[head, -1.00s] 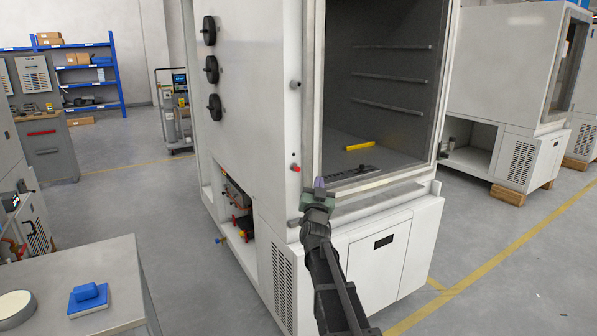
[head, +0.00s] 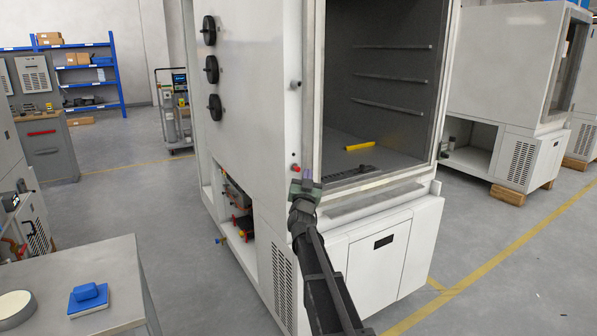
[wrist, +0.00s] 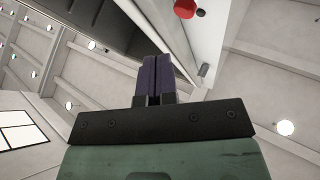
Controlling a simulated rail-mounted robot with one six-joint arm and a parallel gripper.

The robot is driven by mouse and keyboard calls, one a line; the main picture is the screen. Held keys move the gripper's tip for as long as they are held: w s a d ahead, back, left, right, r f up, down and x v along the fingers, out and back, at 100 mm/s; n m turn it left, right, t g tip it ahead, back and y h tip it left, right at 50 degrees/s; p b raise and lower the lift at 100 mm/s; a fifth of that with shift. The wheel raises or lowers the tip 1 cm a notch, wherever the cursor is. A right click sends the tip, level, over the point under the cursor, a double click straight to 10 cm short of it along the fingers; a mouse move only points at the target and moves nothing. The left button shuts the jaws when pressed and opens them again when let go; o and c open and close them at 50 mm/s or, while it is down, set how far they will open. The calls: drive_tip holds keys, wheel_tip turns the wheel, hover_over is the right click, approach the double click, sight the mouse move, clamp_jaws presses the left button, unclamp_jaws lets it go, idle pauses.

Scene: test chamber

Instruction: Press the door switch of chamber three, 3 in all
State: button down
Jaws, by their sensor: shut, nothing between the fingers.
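The chamber (head: 251,130) stands in the middle of the head view with its front opening uncovered. On its front post, left of the opening, a small red button (head: 295,168) sits just below a small dark dot. The red button also shows at the top of the wrist view (wrist: 185,8), with a dark round piece (wrist: 201,12) beside it. My gripper (head: 302,173) is just below and slightly right of the red button in the head view. Its purple fingers (wrist: 154,72) are together with nothing between them. In the wrist view they appear apart from the button.
A yellow bar (head: 360,146) lies on the chamber floor. A table (head: 70,265) at lower left holds a blue block (head: 88,292) and a round pale item (head: 14,303). Another chamber (head: 500,70) stands at right. Open floor lies between them.

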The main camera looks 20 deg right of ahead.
drive_tip(key=shift+w+a, duration=0.1)
drive_tip(key=shift+w, duration=0.95)
idle(1.1)
drive_tip(key=shift+w, duration=0.4)
drive_tip(key=shift+w+a, duration=0.1)
drive_tip(key=shift+w, duration=0.7)
idle(0.7)
drive_tip(key=shift+s, duration=1.2)
drive_tip(key=shift+s+d, duration=0.2)
drive_tip(key=shift+s, duration=1.05)
drive_tip(key=shift+s+d, duration=0.2)
drive_tip(key=shift+s, duration=1.05)
